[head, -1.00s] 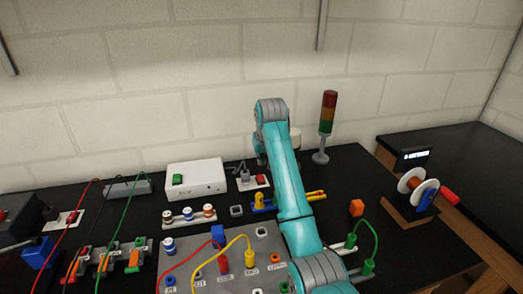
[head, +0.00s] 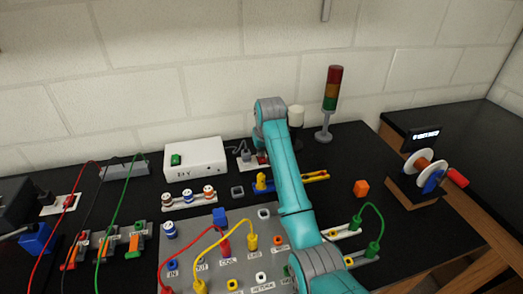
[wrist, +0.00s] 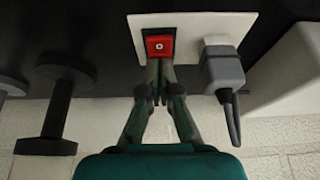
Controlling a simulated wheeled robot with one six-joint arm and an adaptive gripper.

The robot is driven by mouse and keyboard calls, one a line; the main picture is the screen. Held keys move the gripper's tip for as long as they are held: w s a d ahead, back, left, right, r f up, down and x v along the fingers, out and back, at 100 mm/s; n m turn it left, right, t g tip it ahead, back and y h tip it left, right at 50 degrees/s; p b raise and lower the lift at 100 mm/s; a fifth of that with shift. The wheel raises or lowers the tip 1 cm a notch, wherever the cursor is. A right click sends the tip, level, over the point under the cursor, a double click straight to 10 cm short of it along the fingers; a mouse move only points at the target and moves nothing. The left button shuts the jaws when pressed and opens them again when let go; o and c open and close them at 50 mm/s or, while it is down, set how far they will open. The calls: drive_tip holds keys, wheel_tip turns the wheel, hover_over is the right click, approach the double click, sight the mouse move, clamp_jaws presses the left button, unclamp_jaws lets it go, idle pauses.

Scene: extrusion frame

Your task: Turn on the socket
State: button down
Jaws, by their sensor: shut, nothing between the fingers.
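The socket is a white plate (wrist: 190,25) with a square red switch (wrist: 158,46) and a grey plug (wrist: 221,72) seated beside it in the wrist view. My gripper (wrist: 160,68) is shut and empty, its fingertips at the lower edge of the red switch; whether they touch it I cannot tell. In the head view the socket (head: 244,165) lies on the black bench right of the white box, partly covered by my arm. My fingers are hidden there.
A white box (head: 196,158) with a green switch stands left of the socket, and a signal tower (head: 332,100) behind right. A grey panel (head: 215,262) with cables lies in front. Another socket plate (head: 50,208) is far left.

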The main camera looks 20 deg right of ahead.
drive_tip(key=shift+f, duration=0.2)
drive_tip(key=shift+s, duration=0.75)
drive_tip(key=shift+r, duration=0.1)
drive_tip(key=shift+r, duration=0.15)
